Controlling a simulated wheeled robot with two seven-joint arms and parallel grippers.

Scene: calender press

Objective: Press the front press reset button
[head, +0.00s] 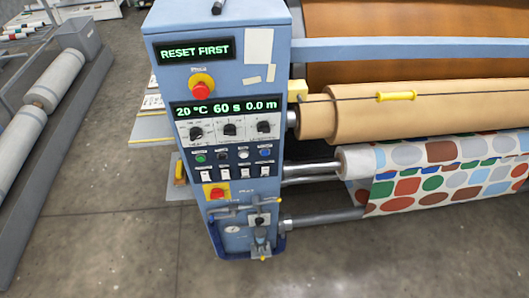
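The blue press control cabinet (222,140) stands in the middle of the head view. Its upper display (195,50) reads "RESET FIRST". A lower display (226,107) reads 20 °C, 60 s and 0.0 m. Below three black knobs is a row of small round buttons: a green one (200,158), a black one (222,156), a white one (243,154) and a blue one (265,152). Their labels are too small to read, so I cannot tell which is reset. Neither of my grippers is in view.
Red mushroom buttons on yellow bases sit high (201,88) and low (217,192) on the cabinet. White switches line up under the round buttons. Pipe fittings (259,222) stick out near its foot. Rollers with patterned fabric (440,175) extend right. The front floor (400,265) is clear.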

